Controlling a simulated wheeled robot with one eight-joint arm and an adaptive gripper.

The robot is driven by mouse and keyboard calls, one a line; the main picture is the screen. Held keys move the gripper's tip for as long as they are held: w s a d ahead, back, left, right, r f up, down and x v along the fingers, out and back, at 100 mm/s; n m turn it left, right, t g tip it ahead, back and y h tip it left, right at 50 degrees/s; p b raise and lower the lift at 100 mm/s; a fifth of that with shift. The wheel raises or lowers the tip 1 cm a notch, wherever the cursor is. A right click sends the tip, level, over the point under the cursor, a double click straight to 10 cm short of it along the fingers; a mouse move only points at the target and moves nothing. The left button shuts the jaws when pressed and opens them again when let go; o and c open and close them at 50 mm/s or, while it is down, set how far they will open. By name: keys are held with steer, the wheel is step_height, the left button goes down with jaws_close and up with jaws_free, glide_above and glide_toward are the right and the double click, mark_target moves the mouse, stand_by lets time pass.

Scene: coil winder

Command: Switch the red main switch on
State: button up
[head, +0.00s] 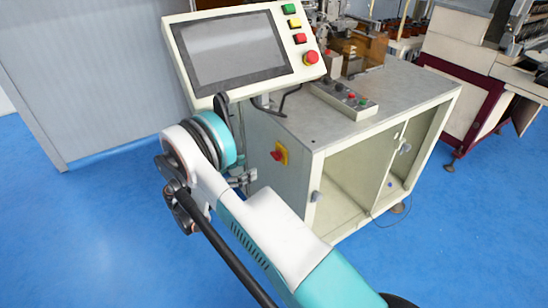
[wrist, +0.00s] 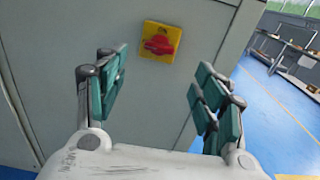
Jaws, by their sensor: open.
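The red main switch (head: 277,155) is a red rotary knob on a yellow square plate, on the side wall of the machine cabinet. In the wrist view the red knob (wrist: 158,45) sits on its yellow plate (wrist: 171,33), above and between my fingers, with the knob's handle lying roughly crosswise. My gripper (wrist: 158,88) is open and empty, with its green finger pads spread to either side below the switch. It appears apart from the switch. In the head view my arm hides most of the gripper.
A control panel (head: 225,50) with a dark screen and a red emergency button (head: 311,57) hangs above my arm. A button box (head: 345,100) stands on the cabinet top. The cabinet (head: 345,185) has open front compartments. A grey partition (head: 95,80) stands left. Blue floor (head: 90,240) is clear.

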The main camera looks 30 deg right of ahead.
mark_target(273, 156)
steer(key=d+b, duration=0.3)
steer(key=d, duration=0.8)
steer(key=shift+w+d, duration=0.15)
steer(key=shift+w, duration=0.05)
steer(key=c, duration=1.1)
